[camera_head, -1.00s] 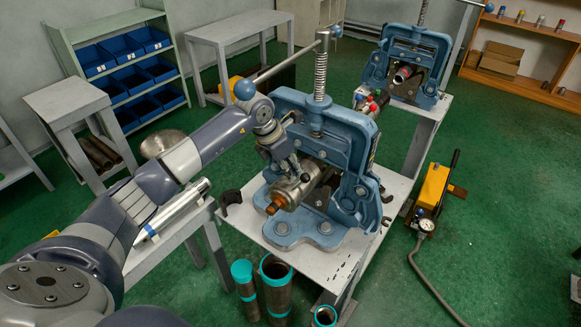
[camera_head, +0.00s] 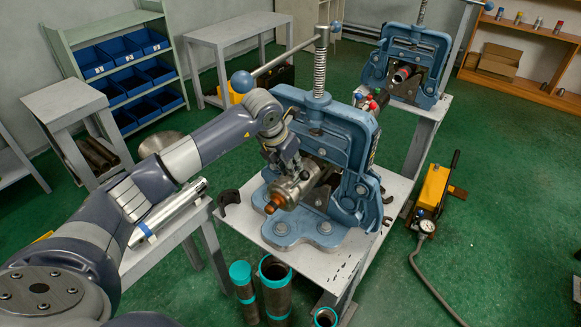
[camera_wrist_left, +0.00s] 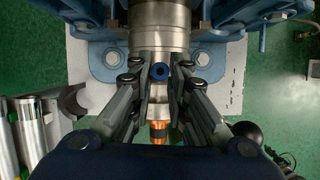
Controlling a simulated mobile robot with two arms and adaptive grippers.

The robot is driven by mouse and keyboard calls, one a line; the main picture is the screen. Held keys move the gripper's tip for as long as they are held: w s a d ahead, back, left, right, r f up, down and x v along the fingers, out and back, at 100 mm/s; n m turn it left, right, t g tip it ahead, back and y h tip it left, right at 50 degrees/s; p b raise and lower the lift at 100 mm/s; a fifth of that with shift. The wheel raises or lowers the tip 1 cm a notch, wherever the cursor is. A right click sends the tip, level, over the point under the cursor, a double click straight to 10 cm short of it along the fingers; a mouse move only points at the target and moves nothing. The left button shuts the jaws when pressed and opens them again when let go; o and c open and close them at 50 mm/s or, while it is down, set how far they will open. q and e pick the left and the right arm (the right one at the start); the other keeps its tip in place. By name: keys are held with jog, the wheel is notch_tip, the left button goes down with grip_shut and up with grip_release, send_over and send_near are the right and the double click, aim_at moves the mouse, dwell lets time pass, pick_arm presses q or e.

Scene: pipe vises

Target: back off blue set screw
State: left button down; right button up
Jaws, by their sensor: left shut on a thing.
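The blue set screw (camera_wrist_left: 159,71) shows as a blue ring with a dark socket, on top of a steel cylindrical fitting (camera_wrist_left: 159,22) in the left wrist view. The fitting (camera_head: 283,193) sits in the near blue pipe vise (camera_head: 360,143) and has a copper-coloured tip (camera_head: 272,207). My left gripper (camera_wrist_left: 159,68) reaches down to the fitting from above. Its fingers are closed in on both sides of the screw and shut on it. In the head view the left gripper (camera_head: 290,174) hides the screw. My right gripper is not in view.
The near vise stands on a grey table (camera_head: 255,232). A curved dark part (camera_head: 229,205) lies at the table's left. Teal-banded pipes (camera_head: 275,285) stand below in front. A second vise (camera_head: 408,60) is behind. A yellow pump (camera_head: 430,190) is on the floor at right.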

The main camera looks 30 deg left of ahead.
pick_arm(q)
jog(key=c, duration=1.5)
grip_release()
jog(key=shift+c, duration=0.2)
jog(key=shift+r, duration=0.2)
jog(key=shift+v, duration=1.2)
jog(key=s+a, duration=0.2)
jog(key=s, duration=1)
jog(key=shift+a, duration=0.2)
jog(key=shift+s, duration=0.1)
